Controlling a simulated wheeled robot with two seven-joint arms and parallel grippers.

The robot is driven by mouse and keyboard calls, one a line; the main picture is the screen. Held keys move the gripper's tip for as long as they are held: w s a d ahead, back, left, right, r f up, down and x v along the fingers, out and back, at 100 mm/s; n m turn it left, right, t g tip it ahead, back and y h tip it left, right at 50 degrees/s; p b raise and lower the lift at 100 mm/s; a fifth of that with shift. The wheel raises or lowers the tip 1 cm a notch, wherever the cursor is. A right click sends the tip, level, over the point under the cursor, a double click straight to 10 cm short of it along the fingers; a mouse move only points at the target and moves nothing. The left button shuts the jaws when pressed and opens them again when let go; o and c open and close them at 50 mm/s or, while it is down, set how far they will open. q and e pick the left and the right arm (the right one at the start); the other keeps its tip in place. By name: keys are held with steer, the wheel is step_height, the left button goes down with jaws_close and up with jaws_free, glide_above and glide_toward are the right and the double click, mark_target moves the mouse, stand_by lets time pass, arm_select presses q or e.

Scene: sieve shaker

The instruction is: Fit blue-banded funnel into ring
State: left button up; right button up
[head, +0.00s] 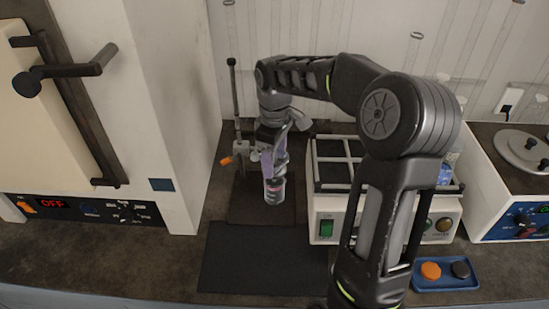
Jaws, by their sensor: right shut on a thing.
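My right gripper (277,150) points down beside the ring stand, with its fingers partly hidden. It is shut on a small clear-grey piece (274,194) that hangs below it above the dark mat. This piece has a pinkish band near its top; I see no clear blue band and cannot tell if it is the funnel. The ring stand (234,95) has a thin upright rod and a clamp with an orange knob (227,160). The ring itself is hidden or too small to make out behind the gripper. My left gripper is not in view.
A sieve shaker (325,201) with a white frame and green switch stands right of the gripper. A black mat (240,262) lies clear in front. A blue tray (446,286) holds orange and dark caps. A white oven (165,120) stands left, a hotplate-like device (526,151) right.

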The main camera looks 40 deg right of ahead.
steer(key=shift+f, duration=0.25)
stand_by(0.4)
steer(key=o, duration=1.5)
steer(key=shift+c, duration=0.2)
steer(key=shift+r, duration=0.1)
steer(key=shift+r+p, duration=2.35)
steer(key=shift+r, duration=0.55)
